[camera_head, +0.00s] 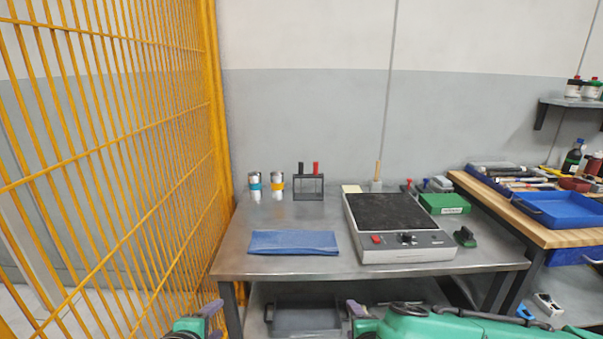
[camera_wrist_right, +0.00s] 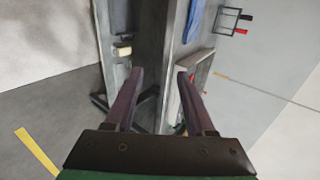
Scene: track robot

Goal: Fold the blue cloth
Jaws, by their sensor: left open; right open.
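The blue cloth (camera_head: 293,243) lies flat on the left front part of the grey metal table (camera_head: 300,268), as a wide, short strip. In the right wrist view a part of the cloth (camera_wrist_right: 193,20) shows near the top. My left gripper (camera_head: 213,308) is low at the bottom of the head view, below the table's front left corner, apart from the cloth. My right gripper (camera_head: 354,307) is below the table's front edge, right of the cloth. In the right wrist view my right gripper (camera_wrist_right: 160,75) has its two fingers apart with nothing between them.
A hot plate device (camera_head: 405,250) stands right of the cloth. Two cups (camera_head: 255,187) and a small black rack (camera_head: 308,188) stand behind it. A yellow mesh fence (camera_head: 110,150) closes the left side. A green box (camera_head: 445,204) is at the right. Bare table surrounds the cloth.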

